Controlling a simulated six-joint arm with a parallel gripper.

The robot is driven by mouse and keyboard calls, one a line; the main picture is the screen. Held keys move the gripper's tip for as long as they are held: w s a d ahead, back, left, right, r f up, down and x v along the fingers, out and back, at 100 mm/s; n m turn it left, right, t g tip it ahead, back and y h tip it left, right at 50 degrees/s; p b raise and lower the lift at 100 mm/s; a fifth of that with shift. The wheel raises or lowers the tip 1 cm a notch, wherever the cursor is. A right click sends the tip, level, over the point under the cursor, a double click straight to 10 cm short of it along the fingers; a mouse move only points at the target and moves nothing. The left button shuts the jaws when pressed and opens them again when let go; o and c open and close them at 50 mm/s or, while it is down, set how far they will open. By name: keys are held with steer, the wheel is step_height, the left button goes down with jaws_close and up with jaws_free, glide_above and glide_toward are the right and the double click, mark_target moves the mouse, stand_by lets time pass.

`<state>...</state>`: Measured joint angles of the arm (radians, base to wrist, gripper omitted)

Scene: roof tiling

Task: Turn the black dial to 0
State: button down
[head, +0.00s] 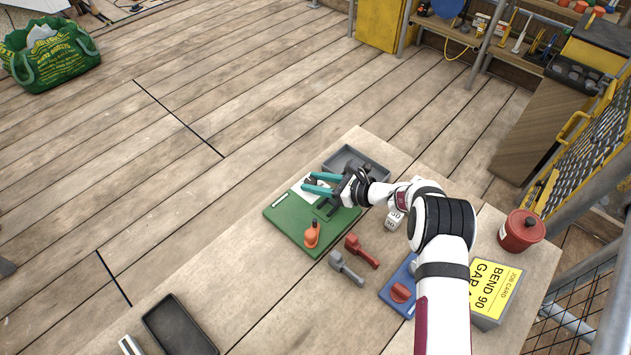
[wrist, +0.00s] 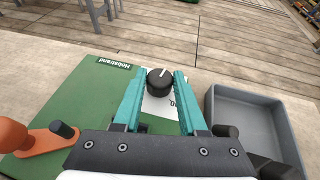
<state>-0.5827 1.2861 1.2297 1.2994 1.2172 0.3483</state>
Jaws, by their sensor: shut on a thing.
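The black dial (wrist: 160,84) stands on a white plate on a green board (wrist: 107,82) marked "Hobstrand". A white pointer line on its top points away from me, tilted slightly right. My gripper (wrist: 157,88) has its teal fingers on either side of the dial and is shut on it. In the head view my gripper (head: 319,184) is over the far part of the green board (head: 285,230). Printed figures show just right of the dial, but the fingers hide most of the scale, so I cannot read the full setting.
An orange-knobbed lever (head: 312,233) stands on the board's near part. A grey tray (wrist: 256,125) lies close to the right finger. Red and grey tools (head: 361,250), a blue board with a red knob (head: 400,292), a yellow job card (head: 494,288) and a red pot (head: 521,230) are nearby.

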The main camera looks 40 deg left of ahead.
steer(key=shift+w+a+n+g+h, duration=0.15)
steer(key=shift+n+g+h, duration=0.25)
steer(key=shift+n+g, duration=0.85)
steer(key=shift+c, duration=2.3)
jaws_free()
steer(key=v, duration=1.6)
steer(key=shift+r, duration=0.1)
